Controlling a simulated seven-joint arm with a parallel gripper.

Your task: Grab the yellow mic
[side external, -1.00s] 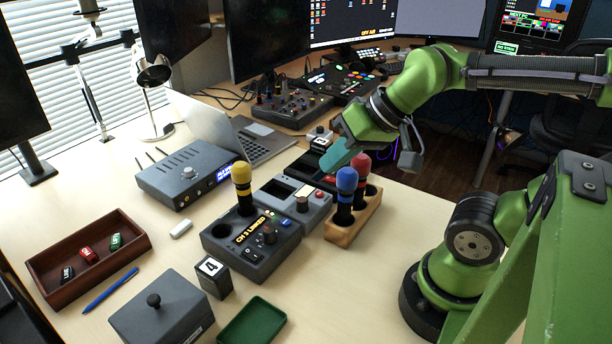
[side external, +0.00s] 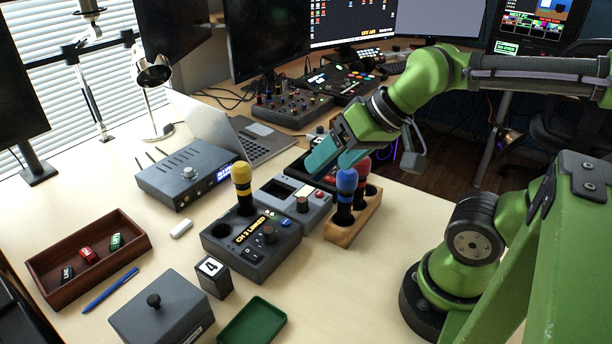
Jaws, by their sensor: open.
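The yellow mic (side external: 242,183) stands upright in a socket of the dark grey box (side external: 262,262) labelled "CH 3 LINKED". A blue mic (side external: 346,183) and a red mic (side external: 361,176) stand in a wooden holder (side external: 343,233) to its right. My gripper (side external: 335,158) is open and empty, with its teal fingers pointing down and left. It is above and behind the blue and red mics, to the right of the yellow mic and apart from it. One finger overlaps the red mic's top in the picture; I cannot tell whether they touch.
Another grey box (side external: 304,213) with a knob lies between the yellow mic and the wooden holder. A grey receiver (side external: 186,176) and a laptop (side external: 240,138) stand behind left. A wooden tray (side external: 135,232), a green tray (side external: 252,322) and a lidded box (side external: 160,312) are in front.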

